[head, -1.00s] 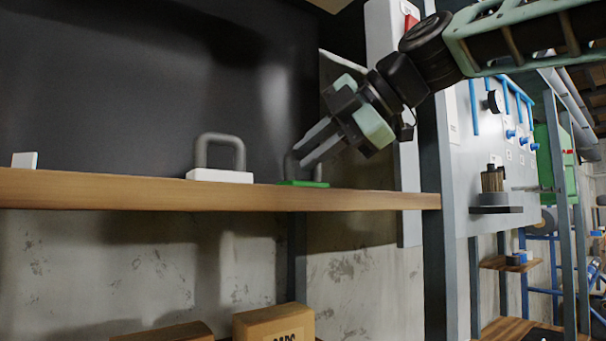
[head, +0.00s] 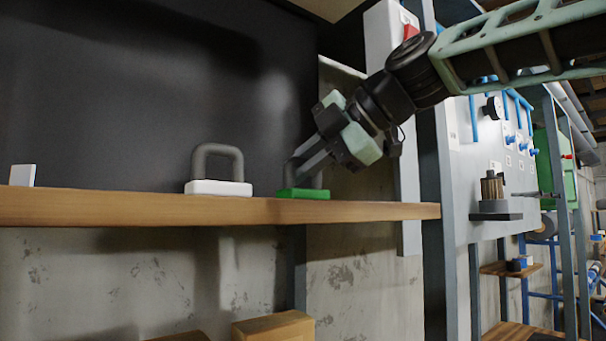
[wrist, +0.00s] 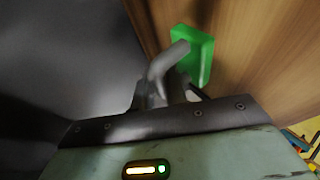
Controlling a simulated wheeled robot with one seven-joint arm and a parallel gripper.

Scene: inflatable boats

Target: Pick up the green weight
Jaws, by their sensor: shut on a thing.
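The green weight has a green base (head: 303,193) and a grey looped handle, and sits at the right part of the wooden shelf in the head view. My gripper (head: 304,167) reaches down to it from the upper right and is shut on the handle. In the wrist view the green weight (wrist: 197,57) shows beyond the fingers, its grey handle running between my gripper's fingers (wrist: 165,90). Part of the handle is hidden by the fingers. I cannot tell if the base still touches the shelf.
A white weight (head: 218,188) with a grey handle stands to the left on the wooden shelf (head: 120,209). A small white block (head: 22,175) is at the far left. A dark panel (head: 130,90) rises behind the shelf, and a grey post (head: 431,170) stands at its right end.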

